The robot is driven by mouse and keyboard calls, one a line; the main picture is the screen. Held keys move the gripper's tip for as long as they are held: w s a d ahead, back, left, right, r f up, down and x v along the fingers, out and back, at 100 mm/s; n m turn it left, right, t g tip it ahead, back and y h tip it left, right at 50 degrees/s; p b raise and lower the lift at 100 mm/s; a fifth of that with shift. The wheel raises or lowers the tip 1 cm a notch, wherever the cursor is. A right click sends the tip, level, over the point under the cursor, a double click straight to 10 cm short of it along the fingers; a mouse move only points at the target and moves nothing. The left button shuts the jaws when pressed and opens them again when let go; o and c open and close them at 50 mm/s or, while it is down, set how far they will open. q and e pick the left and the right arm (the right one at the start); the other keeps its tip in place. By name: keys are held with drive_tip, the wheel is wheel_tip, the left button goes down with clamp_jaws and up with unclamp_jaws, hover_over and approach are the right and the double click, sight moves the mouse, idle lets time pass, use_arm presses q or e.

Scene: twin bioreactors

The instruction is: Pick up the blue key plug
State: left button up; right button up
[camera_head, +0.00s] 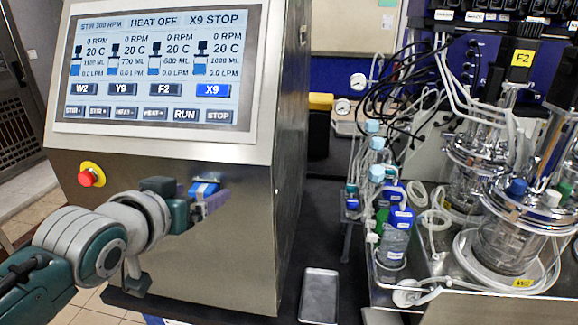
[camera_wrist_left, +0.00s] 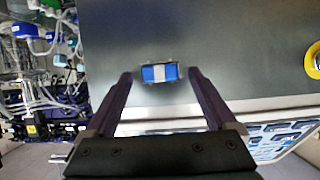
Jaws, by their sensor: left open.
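The blue key plug (camera_head: 205,188) sits on the steel front of the control cabinet, below its screen. In the left wrist view it is a blue block with a pale middle band (camera_wrist_left: 159,73). My left gripper (camera_head: 214,198) is at the cabinet front, close to the plug and partly overlapping it in the head view. In the left wrist view the dark fingers (camera_wrist_left: 160,77) are open, one to each side of the plug, with a gap on both sides. How far the fingertips reach in depth is unclear. My right gripper is not in view.
A red emergency button (camera_head: 87,178) on a yellow ring is left of the plug. The screen (camera_head: 158,65) is above. A small metal tray (camera_head: 319,296) lies right of the cabinet. Bottles (camera_head: 394,240), tubing and glass bioreactors (camera_head: 510,235) crowd the right side.

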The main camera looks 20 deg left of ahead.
use_arm(q)
clamp_jaws()
idle(0.8)
